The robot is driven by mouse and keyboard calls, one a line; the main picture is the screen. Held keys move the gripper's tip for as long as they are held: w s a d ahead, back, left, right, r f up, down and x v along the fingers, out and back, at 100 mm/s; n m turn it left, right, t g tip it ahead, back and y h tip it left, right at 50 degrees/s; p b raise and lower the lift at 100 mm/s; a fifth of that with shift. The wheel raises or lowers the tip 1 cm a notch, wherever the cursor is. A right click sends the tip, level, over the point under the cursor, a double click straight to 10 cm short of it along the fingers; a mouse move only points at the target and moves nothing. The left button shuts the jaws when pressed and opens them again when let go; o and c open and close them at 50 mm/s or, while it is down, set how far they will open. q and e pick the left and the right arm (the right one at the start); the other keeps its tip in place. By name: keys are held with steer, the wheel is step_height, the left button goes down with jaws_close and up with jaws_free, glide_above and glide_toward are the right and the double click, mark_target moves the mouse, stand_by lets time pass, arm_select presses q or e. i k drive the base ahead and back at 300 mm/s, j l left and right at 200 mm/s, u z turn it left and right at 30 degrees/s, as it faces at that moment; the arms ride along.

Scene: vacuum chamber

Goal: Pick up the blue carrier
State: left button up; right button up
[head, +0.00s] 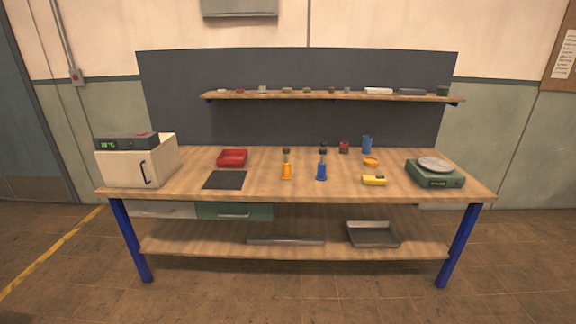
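The blue carrier appears to be the upright blue piece (322,168) with a dark top, standing near the middle of the workbench (390,190). A similar orange carrier (286,170) stands upright just to its left, a small gap apart. A plain blue cup-like cylinder (367,144) stands farther back on the right. Neither of my grippers shows in the head view.
A white oven-like box (140,165) stands at the bench's left end and a green scale (436,176) at its right. A red tray (232,158), dark mat (225,180) and yellow device (374,180) lie on the bench. Floor in front is clear.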

mark_target(322, 175)
steer(key=i+j+z, duration=0.1)
steer(key=i+j, duration=0.25)
steer(key=i+j+z, duration=0.1)
steer(key=i+j, duration=0.2)
steer(key=i+j+z, duration=0.1)
steer(key=i+j, duration=0.2)
steer(key=j, duration=0.15)
steer(key=i+j, duration=0.3)
steer(key=i+j+z, duration=0.15)
steer(key=i+j, duration=0.15)
steer(key=j, duration=0.25)
steer(key=i+j+z, duration=0.1)
steer(key=i+j, duration=0.2)
steer(key=j, duration=0.15)
steer(key=i+j+z, duration=0.1)
steer(key=i+j, duration=0.15)
steer(key=j, duration=0.2)
steer(key=i+j+z, duration=0.1)
steer(key=i+j, duration=0.15)
steer(key=j, duration=0.25)
